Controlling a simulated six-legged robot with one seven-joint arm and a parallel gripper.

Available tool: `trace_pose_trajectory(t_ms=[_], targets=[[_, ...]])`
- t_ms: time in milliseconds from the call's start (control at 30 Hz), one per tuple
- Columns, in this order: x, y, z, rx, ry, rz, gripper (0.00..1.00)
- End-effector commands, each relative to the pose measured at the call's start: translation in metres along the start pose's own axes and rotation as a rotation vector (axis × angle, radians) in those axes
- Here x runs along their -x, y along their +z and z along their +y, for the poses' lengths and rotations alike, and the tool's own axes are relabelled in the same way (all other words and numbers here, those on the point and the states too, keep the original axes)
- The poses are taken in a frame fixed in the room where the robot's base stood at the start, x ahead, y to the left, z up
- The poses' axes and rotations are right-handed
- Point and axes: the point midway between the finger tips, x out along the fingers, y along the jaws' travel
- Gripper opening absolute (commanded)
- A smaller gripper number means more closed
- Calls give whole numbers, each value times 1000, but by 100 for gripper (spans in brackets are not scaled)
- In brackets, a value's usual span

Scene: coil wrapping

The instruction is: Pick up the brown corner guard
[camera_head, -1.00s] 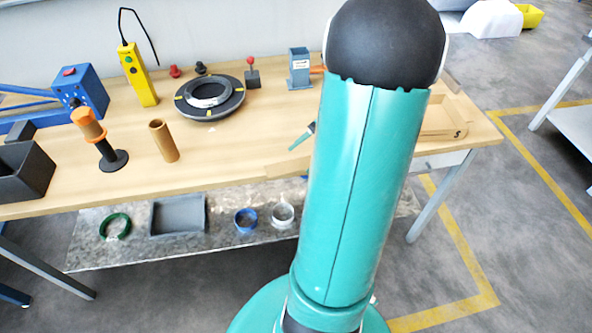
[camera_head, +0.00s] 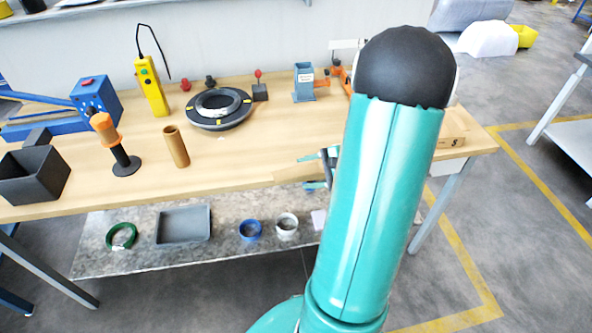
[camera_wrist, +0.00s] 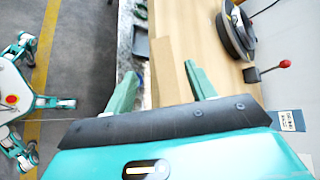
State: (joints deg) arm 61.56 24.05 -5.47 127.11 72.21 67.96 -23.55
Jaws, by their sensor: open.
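The brown corner guard (camera_head: 291,174) looks like a flat tan strip lying along the front edge of the wooden table. Its right part is hidden by my gripper and arm in the head view. In the wrist view the corner guard (camera_wrist: 164,60) runs lengthwise between my two fingers. My gripper (camera_head: 314,171) is at the table's front edge, by the right end of the strip. In the wrist view my gripper (camera_wrist: 160,72) is open, one teal finger on each side of the strip. I cannot tell its height above the strip.
The wooden table (camera_head: 235,165) also carries a brown tube (camera_head: 176,146), a black ring coil (camera_head: 219,109), an orange-handled tool (camera_head: 115,145) and a yellow controller (camera_head: 152,88). A lower shelf (camera_head: 190,253) holds rolls and a grey tray. Table space left of my gripper is clear.

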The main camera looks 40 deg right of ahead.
Motion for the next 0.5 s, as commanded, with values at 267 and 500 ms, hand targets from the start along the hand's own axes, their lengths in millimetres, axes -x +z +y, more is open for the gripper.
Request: trace_pose_trajectory(t_ms=[267,500], targets=[[-24,1,0,-2,0,0,56],[-57,1,-2,-2,-1,2,56]])
